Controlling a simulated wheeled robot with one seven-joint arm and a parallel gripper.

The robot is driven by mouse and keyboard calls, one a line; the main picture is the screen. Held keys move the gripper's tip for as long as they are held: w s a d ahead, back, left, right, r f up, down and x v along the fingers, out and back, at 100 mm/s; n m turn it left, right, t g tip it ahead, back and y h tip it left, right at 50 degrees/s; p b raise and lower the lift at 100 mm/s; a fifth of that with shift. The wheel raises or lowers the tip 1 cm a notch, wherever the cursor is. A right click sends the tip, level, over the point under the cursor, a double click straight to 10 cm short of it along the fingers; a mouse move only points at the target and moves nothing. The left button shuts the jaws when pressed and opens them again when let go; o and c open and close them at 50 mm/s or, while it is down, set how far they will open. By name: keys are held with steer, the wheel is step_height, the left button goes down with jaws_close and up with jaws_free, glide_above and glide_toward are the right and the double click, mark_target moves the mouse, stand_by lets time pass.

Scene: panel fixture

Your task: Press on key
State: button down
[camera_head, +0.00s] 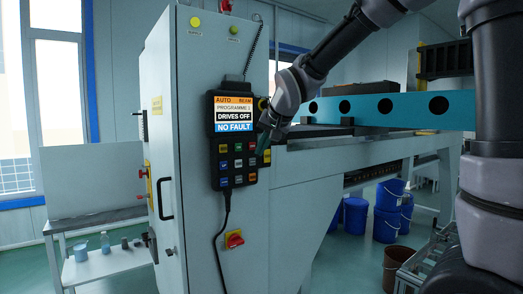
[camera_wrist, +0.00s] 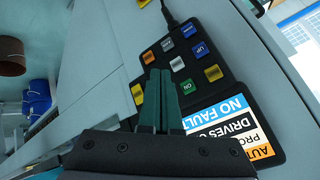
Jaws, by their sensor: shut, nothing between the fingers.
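The black control pendant (camera_head: 214,142) hangs on the grey cabinet, its lit screen above a grid of keys. The green ON key (camera_wrist: 187,86) is in the key row nearest the screen in the wrist view; it is small in the head view (camera_head: 238,147). My gripper (camera_head: 262,150) is shut and empty at the right side of the keypad. In the wrist view its teal fingertips (camera_wrist: 162,74) lie just left of the ON key and cover part of the keypad. I cannot tell whether they touch the pendant.
The screen (camera_head: 234,114) reads DRIVES OFF and NO FAULT. A cable (camera_head: 220,240) hangs below the pendant. A red rotary switch (camera_head: 234,239) sits lower on the cabinet. A blue beam (camera_head: 390,110) lies to the right, with blue buckets (camera_head: 386,224) below.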

mark_target(240, 151)
steer(key=shift+f, duration=0.1)
stand_by(0.3)
steer(key=shift+w+a, duration=0.8)
steer(key=shift+w, duration=0.45)
steer(key=shift+w+a, duration=0.85)
steer(key=shift+w, duration=0.35)
steer(key=shift+w+a, duration=0.8)
steer(key=shift+w, duration=0.45)
steer(key=shift+w+a, duration=0.25)
steer(key=shift+w, duration=0.1)
steer(key=shift+w+a, duration=0.2)
steer(key=shift+w, duration=0.1)
steer(key=shift+s, duration=0.1)
steer(key=shift+s+d, duration=0.45)
steer(key=shift+s, duration=0.15)
